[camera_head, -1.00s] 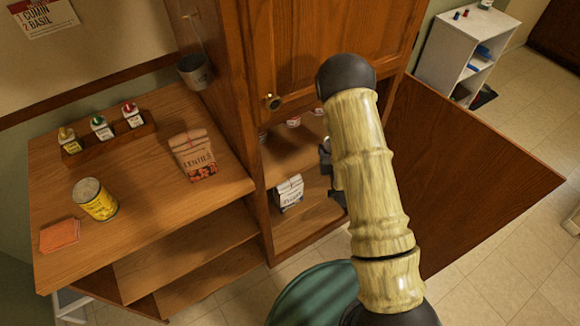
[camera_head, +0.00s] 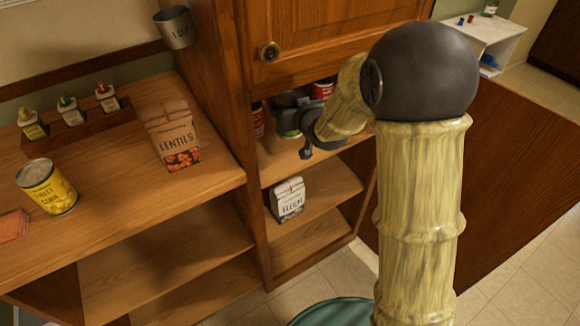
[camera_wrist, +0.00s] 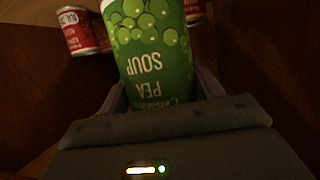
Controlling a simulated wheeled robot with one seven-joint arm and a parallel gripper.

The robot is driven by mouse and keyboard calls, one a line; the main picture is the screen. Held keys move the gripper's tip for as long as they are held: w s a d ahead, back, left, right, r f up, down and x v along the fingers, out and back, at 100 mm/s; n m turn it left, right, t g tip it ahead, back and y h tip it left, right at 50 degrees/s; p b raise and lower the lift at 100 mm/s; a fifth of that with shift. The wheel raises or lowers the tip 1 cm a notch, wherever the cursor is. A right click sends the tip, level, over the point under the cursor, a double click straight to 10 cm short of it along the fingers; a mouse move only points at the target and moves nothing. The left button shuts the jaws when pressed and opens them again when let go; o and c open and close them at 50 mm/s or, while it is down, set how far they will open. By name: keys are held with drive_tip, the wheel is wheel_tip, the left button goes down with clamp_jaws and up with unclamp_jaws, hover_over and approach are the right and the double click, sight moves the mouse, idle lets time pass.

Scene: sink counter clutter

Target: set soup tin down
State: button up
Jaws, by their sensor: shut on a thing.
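The soup tin, with a green pea soup label, fills the middle of the wrist view (camera_wrist: 155,50) and appears upside down there. My gripper (camera_wrist: 160,98) is shut on it, one finger at each side. In the head view my gripper (camera_head: 292,120) reaches into the upper open compartment of the wooden cabinet, and only a small part of the green tin (camera_head: 287,128) shows behind it. Whether the tin's base touches the shelf (camera_head: 300,155) cannot be told.
Red tins stand close by in the compartment, one to the left (camera_head: 258,119) and one to the right (camera_head: 322,90). A paper bag (camera_head: 287,199) stands on the shelf below. The counter holds a lentils bag (camera_head: 172,137) and a yellow tin (camera_head: 47,187). The cabinet door (camera_head: 500,170) hangs open at right.

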drive_tip(key=shift+r, duration=0.2)
drive_tip(key=shift+f+b, duration=0.3)
drive_tip(key=shift+f, duration=2.9)
drive_tip(key=shift+f, duration=0.1)
drive_tip(key=shift+f, duration=1.75)
drive_tip(key=shift+f+b, duration=0.15)
drive_tip(key=shift+b, duration=0.2)
drive_tip(key=o, duration=1.3)
